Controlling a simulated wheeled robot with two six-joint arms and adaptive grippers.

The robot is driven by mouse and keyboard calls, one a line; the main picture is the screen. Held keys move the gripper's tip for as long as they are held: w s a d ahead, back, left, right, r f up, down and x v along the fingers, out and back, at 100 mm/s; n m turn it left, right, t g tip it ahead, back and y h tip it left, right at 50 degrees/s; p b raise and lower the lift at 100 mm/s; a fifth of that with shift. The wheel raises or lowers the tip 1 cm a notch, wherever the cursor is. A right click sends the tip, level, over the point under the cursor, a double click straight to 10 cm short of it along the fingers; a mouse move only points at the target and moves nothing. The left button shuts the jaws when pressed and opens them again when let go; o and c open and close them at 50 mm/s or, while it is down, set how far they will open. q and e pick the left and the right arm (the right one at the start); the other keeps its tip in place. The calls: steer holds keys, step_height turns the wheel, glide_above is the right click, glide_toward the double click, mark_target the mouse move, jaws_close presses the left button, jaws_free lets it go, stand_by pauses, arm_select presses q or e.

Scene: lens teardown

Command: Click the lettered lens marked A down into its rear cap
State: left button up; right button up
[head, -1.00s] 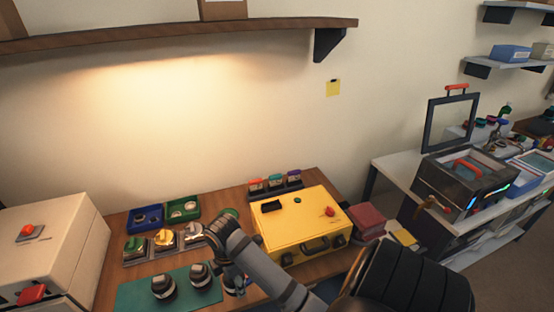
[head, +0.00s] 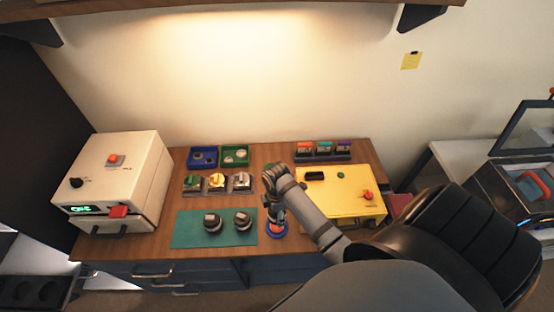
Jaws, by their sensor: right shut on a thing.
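Two dark lenses with pale tops, one on the left (head: 212,222) and one on the right (head: 242,220), stand upright on the green mat (head: 187,229). Their letters are too small to read. My right gripper (head: 277,214) points down just right of the mat and is shut on a dark lens, mostly hidden by the gripper. Directly below is a round orange and blue piece (head: 277,232), perhaps the rear cap. I cannot tell whether the held lens touches it. My left gripper is not in view.
A yellow case (head: 345,205) stands close right of my right arm. Behind the mat are a row of small coloured fixtures (head: 217,183), a blue tray (head: 191,158) and a green tray (head: 224,166). A white machine (head: 128,165) stands at left. Bare wood lies between it and the mat.

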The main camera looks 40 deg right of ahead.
steer(key=shift+f, duration=0.2)
steer(key=shift+s+a+f, duration=0.1)
steer(key=shift+f, duration=2.25)
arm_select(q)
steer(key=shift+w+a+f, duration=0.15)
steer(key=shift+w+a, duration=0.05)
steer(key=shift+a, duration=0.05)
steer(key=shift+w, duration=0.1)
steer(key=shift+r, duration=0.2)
arm_select(e)
steer(key=shift+s+f, duration=0.1)
steer(key=shift+f, duration=0.8)
stand_by(2.5)
